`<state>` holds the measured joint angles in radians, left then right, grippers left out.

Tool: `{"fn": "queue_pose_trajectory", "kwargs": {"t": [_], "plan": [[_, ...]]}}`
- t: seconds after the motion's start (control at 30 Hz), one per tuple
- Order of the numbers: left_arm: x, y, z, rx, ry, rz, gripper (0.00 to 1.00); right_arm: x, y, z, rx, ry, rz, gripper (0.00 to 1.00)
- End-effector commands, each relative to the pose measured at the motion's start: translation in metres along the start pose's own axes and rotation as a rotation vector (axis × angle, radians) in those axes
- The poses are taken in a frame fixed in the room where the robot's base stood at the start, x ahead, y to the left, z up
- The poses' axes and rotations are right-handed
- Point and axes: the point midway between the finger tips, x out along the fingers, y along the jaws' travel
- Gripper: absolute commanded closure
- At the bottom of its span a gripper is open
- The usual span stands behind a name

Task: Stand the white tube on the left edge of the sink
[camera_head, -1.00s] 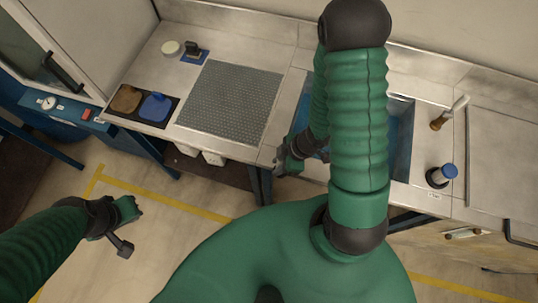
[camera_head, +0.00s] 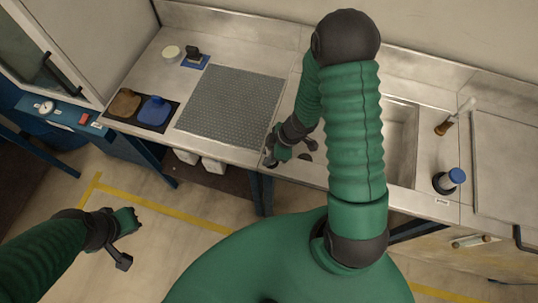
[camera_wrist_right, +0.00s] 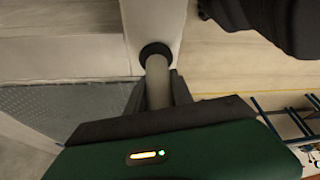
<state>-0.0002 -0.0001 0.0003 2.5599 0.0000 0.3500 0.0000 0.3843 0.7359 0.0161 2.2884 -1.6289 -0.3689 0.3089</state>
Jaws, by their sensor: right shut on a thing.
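The white tube (camera_wrist_right: 157,82) is between the fingers of my right gripper (camera_wrist_right: 155,92) in the right wrist view. The gripper is shut on it. A black ring-shaped end (camera_wrist_right: 155,53) of the tube lies over a pale metal strip; whether it touches is unclear. In the head view my right gripper (camera_head: 270,157) is at the front left of the sink (camera_head: 402,140), near the strip between the sink and the perforated mat. The tube is hard to make out there. My arm hides much of the sink. My left gripper (camera_head: 125,240) hangs over the floor, away from the bench.
The grey perforated mat (camera_head: 230,103) lies left of the sink. Brown and blue pads (camera_head: 154,110) lie farther left. A blue-capped bottle (camera_head: 449,180) and a wooden-handled brush (camera_head: 446,125) stand right of the sink. A round white dish (camera_head: 172,52) sits at the back left.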

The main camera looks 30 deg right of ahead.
Motion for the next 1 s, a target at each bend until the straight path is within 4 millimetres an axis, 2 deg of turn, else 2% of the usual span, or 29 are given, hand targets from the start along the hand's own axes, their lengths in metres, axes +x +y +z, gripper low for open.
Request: {"fn": "queue_pose_trajectory", "kwargs": {"t": [0.03,0.07,0.2,0.47,0.57,0.67,0.9,1.0], "plan": [[0.002,0.000,0.000,0.000,0.000,0.000,1.00,0.003,0.000,0.001,0.000,0.000,-0.001,1.00],[0.001,0.000,0.000,0.000,0.000,0.000,1.00,0.001,0.000,0.000,0.000,0.000,0.000,0.68],[0.001,0.000,0.000,-0.001,0.000,0.000,1.00,0.001,0.000,0.002,0.000,0.003,-0.001,0.50],[0.000,0.000,0.000,0.000,0.000,0.000,1.00,0.000,0.001,0.002,0.000,0.003,-0.001,0.50],[-0.004,0.000,-0.001,0.000,0.000,0.000,1.00,-0.006,0.001,0.000,0.000,0.003,0.000,0.50],[-0.015,0.000,-0.003,0.000,0.000,0.000,1.00,-0.026,0.002,-0.002,-0.001,0.003,0.002,0.50],[-0.043,0.000,-0.010,0.000,0.000,0.000,1.00,-0.089,0.001,-0.003,-0.002,0.003,0.003,0.50],[-0.049,0.000,-0.012,-0.001,0.000,0.000,1.00,-0.108,0.001,-0.002,-0.002,0.004,0.001,0.50]]}}
